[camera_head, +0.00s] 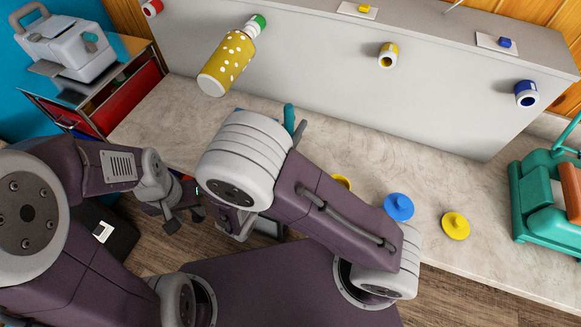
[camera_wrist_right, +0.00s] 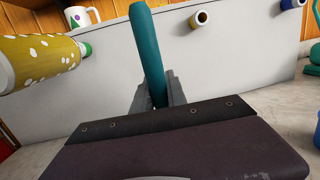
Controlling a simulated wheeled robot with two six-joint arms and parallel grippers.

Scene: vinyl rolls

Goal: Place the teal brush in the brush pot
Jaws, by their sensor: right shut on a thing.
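The teal brush (camera_head: 289,117) shows in the head view just beyond my right wrist, its lower part hidden. In the right wrist view the teal brush (camera_wrist_right: 149,50) stands nearly upright, slightly tilted, between the fingers of my right gripper (camera_wrist_right: 157,95). That gripper (camera_head: 299,132) is shut on it. My left gripper (camera_head: 178,207) hangs low at the left, apart from the brush; its jaw opening is unclear. No brush pot can be made out with certainty.
A yellow white-dotted bottle-like thing (camera_head: 227,63) is left of the brush. Blue (camera_head: 398,207) and yellow (camera_head: 455,226) lid-like pieces lie on the counter. A teal machine (camera_head: 540,195) stands at right.

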